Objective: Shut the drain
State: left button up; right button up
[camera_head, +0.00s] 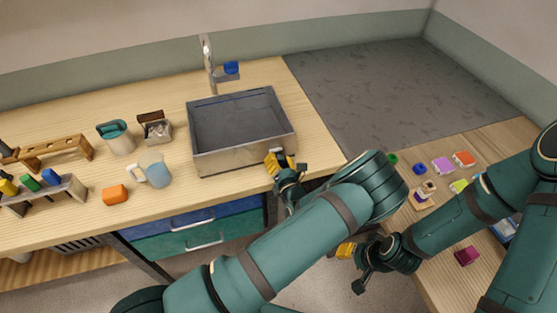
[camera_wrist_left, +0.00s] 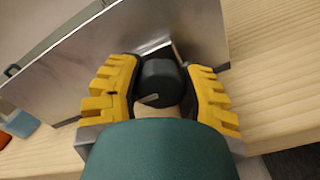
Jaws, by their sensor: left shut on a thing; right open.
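The steel sink (camera_head: 222,160) sits on the wooden counter, its dark basin empty of visible objects. I cannot make out the drain itself in the basin. A black round knob (camera_wrist_left: 160,80) with a pale pointer mark is on the sink's front wall, near its right end. My left gripper (camera_head: 280,162) is at that front wall, its yellow fingers on either side of the knob and shut on it. My right gripper (camera_head: 348,254) is open and empty, low in front of the counter gap.
A tap (camera_head: 208,62) with a blue part (camera_head: 231,68) stands behind the sink. A blue jug (camera_head: 156,170), orange block (camera_head: 115,195), green-rimmed mug (camera_head: 116,135) and wooden racks (camera_head: 57,149) stand left. Small coloured blocks lie on the right counter (camera_head: 510,140).

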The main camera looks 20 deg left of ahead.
pick_arm(q)
jog(key=o, duration=1.2)
